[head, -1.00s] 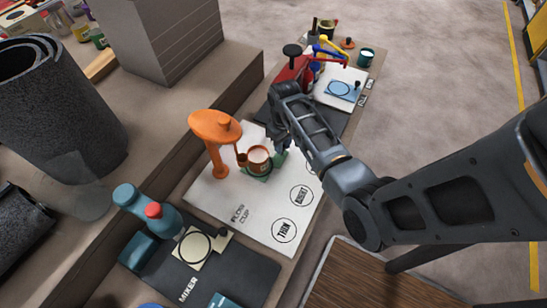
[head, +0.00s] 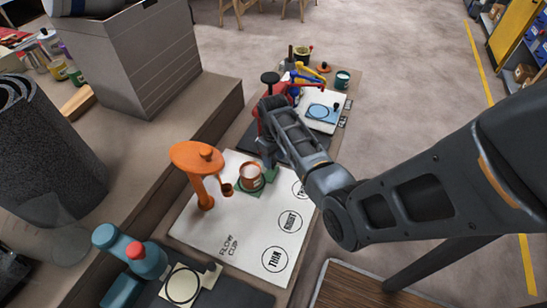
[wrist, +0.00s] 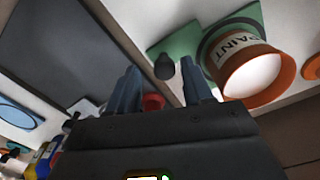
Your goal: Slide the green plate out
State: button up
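The green plate (head: 270,176) lies on the white flow cup board, under an orange paint can with white contents (head: 250,177). In the wrist view the plate (wrist: 180,44) shows its flat tab with a dark knob (wrist: 163,67), and the can (wrist: 250,70) stands on its round part. My gripper (wrist: 160,88) is open, its two fingers apart, with the knob showing beyond the gap between the fingertips. I see no contact with the knob. In the head view my gripper (head: 268,155) is just behind the can and plate, its fingertips partly hidden by the arm.
An orange stand (head: 203,175) with a small cup is left of the can. The white board (head: 230,220) has printed circles at its right. A teal mixer (head: 130,255) stands in front; a red and blue station with a blue plate (head: 322,112) lies behind.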

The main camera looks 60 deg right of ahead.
jog(key=shift+r, duration=0.15)
notch_tip(320, 180, up, 8)
jog(key=shift+f, duration=0.2)
jog(key=shift+s, duration=0.1)
dwell(0.7)
